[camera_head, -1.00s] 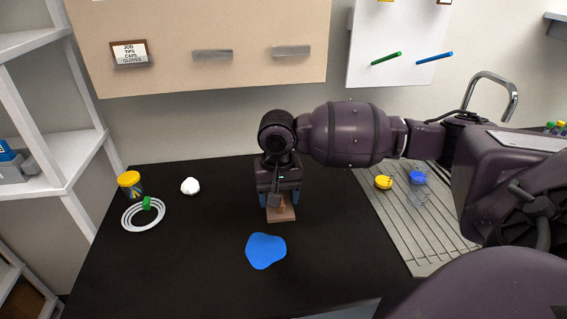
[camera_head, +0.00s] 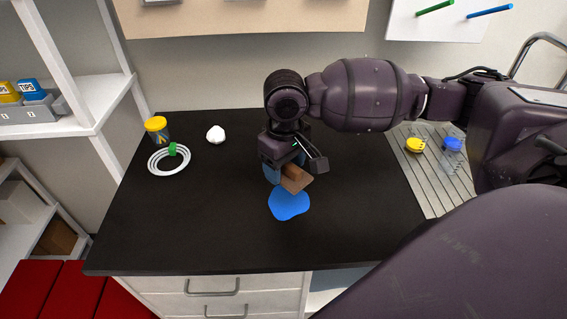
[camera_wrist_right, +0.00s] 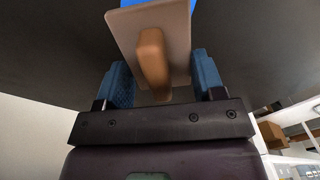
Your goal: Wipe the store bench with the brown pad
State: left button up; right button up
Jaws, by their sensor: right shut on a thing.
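The brown pad (camera_head: 296,179) is a flat tan plate with a brown block handle. My right gripper (camera_head: 283,172) is shut on it over the black store bench (camera_head: 180,230). In the right wrist view the pad (camera_wrist_right: 178,28) lies between the two blue fingers (camera_wrist_right: 160,85). A flat blue patch (camera_head: 288,206) lies on the bench just in front of the pad, and the pad's near edge is close to its far edge. I cannot tell whether the pad touches the bench. My left gripper is not in view.
A yellow-lidded jar (camera_head: 157,130), a white ring coil (camera_head: 158,168) with a green piece, and a white lump (camera_head: 215,134) stand at the bench's back left. A ribbed drainer (camera_head: 432,178) with yellow and blue items is on the right. The bench's front left is clear.

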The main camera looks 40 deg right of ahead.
aim_at(285, 177)
notch_tip(285, 177, down, 3)
jog(key=shift+r+b, duration=0.1)
jog(key=shift+b, duration=0.8)
jog(key=shift+f+b, duration=0.4)
jog(key=shift+b, duration=0.05)
jog(key=shift+f+b, duration=0.25)
jog(key=shift+b, duration=0.1)
jog(key=shift+f+b, duration=0.4)
jog(key=shift+b, duration=0.1)
jog(key=shift+r, duration=0.1)
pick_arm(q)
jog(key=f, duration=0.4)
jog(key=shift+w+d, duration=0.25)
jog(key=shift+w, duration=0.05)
